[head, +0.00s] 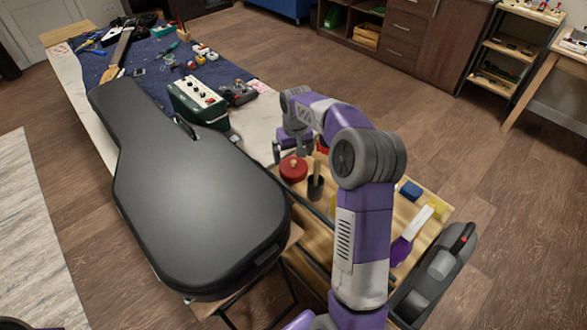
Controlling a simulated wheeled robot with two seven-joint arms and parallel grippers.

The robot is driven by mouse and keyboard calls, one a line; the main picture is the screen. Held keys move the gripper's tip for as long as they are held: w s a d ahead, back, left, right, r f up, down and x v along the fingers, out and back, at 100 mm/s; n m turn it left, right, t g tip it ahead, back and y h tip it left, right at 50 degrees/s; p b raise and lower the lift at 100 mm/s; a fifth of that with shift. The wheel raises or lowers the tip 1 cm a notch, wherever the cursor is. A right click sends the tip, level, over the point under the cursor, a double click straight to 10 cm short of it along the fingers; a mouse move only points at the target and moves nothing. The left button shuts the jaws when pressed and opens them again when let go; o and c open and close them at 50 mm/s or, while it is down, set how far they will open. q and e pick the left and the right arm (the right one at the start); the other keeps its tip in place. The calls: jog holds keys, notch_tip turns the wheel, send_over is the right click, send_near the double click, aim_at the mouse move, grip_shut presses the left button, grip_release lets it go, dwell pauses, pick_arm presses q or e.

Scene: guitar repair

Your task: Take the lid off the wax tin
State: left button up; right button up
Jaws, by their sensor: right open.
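The red round tin (293,169) stands on the wooden workbench top. A small tan knob shows on top of its red lid, so the lid is on. My right gripper (291,150) is just behind and above the tin, fingers pointing down. It is open and looks empty. I cannot tell whether a finger touches the tin. My left gripper is not in view.
A dark cup (315,187) with a wooden handle in it stands right of the tin. A large black guitar case (190,195) lies to the left. A blue block (411,190) and a yellow block (436,206) lie to the right.

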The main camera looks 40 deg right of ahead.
aim_at(294, 163)
jog(key=f, duration=0.1)
jog(key=f+b, duration=0.1)
jog(key=f, duration=0.1)
jog(key=f+b, duration=0.1)
jog(key=shift+w+d+f, duration=0.25)
jog(key=shift+d, duration=0.1)
jog(key=shift+r, duration=0.15)
jog(key=c, duration=0.9)
jog(key=shift+s+a, duration=0.1)
grip_shut()
jog(key=shift+f, duration=0.2)
